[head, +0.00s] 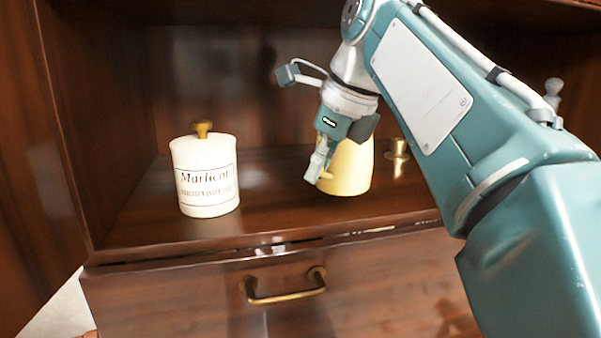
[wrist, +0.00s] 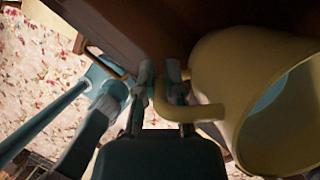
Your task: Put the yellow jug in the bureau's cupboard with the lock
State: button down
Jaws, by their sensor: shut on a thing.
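The yellow jug (head: 352,170) is at the shelf inside the open bureau cupboard (head: 270,225), right of the middle in the head view. I cannot tell whether its base rests on the shelf. My gripper (head: 321,172) is at the jug's left side, shut on its handle. In the wrist view the jug (wrist: 215,75) fills the right side, its mouth facing right. Its curved handle (wrist: 170,108) is between the fingers of my gripper (wrist: 160,82). My arm hides part of the jug's top and the cupboard's right side.
A white lidded canister marked "Marlicot" (head: 206,180) stands on the shelf to the left. A small brass object (head: 398,152) is just right of the jug. A drawer with a brass handle (head: 284,290) lies below. Bare shelf (head: 270,185) separates canister and jug.

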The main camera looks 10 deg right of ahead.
jog(key=shift+w+a, duration=0.8)
jog(key=shift+w, duration=0.1)
jog(key=shift+w+a+f, duration=0.1)
jog(key=shift+f, duration=0.6)
jog(key=c, duration=0.7)
grip_release()
jog(key=shift+f, duration=0.1)
jog(key=shift+c, duration=0.2)
